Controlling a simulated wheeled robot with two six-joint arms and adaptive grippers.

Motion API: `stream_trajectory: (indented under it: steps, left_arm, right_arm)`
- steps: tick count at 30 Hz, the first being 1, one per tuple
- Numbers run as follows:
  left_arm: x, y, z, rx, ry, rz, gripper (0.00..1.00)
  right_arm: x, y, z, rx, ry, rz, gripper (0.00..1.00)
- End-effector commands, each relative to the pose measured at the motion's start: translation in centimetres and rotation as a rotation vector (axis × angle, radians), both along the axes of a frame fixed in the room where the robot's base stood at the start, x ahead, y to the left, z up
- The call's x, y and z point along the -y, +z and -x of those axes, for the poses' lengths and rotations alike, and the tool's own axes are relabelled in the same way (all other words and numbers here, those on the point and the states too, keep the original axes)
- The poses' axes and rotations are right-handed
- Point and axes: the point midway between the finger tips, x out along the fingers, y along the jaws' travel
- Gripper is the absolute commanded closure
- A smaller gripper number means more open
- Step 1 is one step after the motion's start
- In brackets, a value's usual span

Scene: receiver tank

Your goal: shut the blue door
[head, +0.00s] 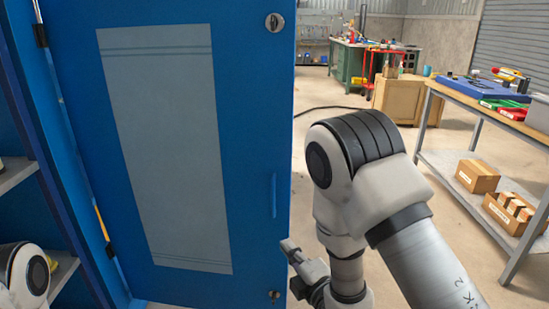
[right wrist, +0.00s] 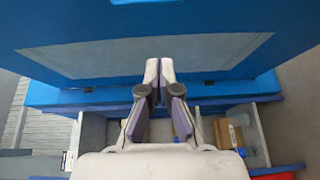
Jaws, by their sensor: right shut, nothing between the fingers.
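The blue door (head: 250,150) stands open in the head view, with a long grey panel, a slim blue handle (head: 273,195) and round locks near its right edge. Its hinges are on the left, at the blue cabinet (head: 60,150). My right gripper (head: 288,247) is at the door's lower right edge, below the handle. In the right wrist view its fingers (right wrist: 159,70) are shut and empty, in front of the door's grey panel (right wrist: 110,58). I cannot tell whether they touch the door. Only a link of my left arm shows at the lower left; its gripper is out of view.
Cabinet shelves (head: 18,172) show at the left. A workbench (head: 505,122) with a lower shelf holding cardboard boxes (head: 478,176) stands at the right. A green bench (head: 347,62) and a wooden crate (head: 398,97) are farther back. Concrete floor lies open between the door and the workbench.

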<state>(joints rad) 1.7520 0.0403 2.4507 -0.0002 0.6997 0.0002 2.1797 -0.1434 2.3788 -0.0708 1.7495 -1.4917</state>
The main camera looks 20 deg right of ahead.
Motion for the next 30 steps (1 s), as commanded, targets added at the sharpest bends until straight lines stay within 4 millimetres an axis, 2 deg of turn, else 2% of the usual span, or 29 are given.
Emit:
stream_trajectory:
  steps: [1,3,8,11,21,24,30]
  left_arm:
    - [0.0,2.2,0.1,-0.001,0.0,0.0,0.0]
    - [0.0,2.4,0.1,-0.002,0.0,0.0,0.0]
    - [0.0,1.9,0.1,-0.002,0.0,0.0,0.0]
    - [0.0,1.9,0.1,-0.002,0.0,0.0,0.0]
    - [0.0,1.7,0.1,-0.001,0.0,0.0,0.0]
    - [0.0,1.5,0.1,-0.001,0.0,0.0,0.0]
    - [0.0,1.4,0.1,-0.001,0.0,0.0,0.0]
  right_arm:
    - [-0.1,2.8,-0.1,0.013,0.003,0.002,1.0]
    - [-0.1,3.6,-0.3,0.023,0.003,0.002,1.0]
    - [-0.3,3.3,-1.3,0.027,0.003,0.001,1.0]
    - [-0.6,3.3,-2.9,0.028,0.003,0.0,1.0]
    - [-2.0,3.1,-10.1,0.026,0.002,0.0,1.0]
    - [-0.8,3.1,-11.7,0.025,-0.002,-0.005,1.0]
    - [0.2,3.1,-13.3,0.023,0.002,0.0,1.0]
